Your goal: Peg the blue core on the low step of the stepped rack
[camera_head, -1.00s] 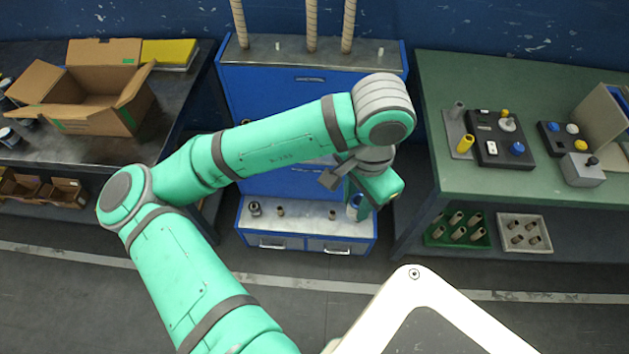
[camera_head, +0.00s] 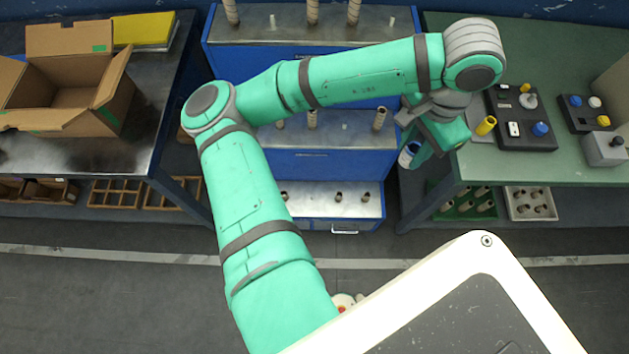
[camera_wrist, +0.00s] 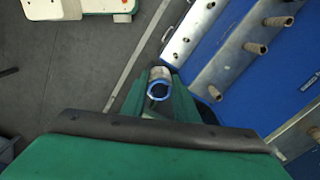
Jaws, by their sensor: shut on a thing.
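My gripper (camera_head: 412,150) is shut on the blue core (camera_head: 407,157), a short tube with a blue rim. In the wrist view my gripper (camera_wrist: 160,104) holds the blue core (camera_wrist: 157,91) with its open end facing the camera. The stepped rack (camera_head: 300,165) is blue with grey metal step tops. Its low step (camera_head: 312,204) carries short pegs (camera_head: 338,197) and also shows in the wrist view (camera_wrist: 190,34). The core is held in the air, right of the rack, apart from the pegs. My arm hides part of the upper rack.
A dark table (camera_head: 120,160) with a cardboard box stands left. The front floor is open.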

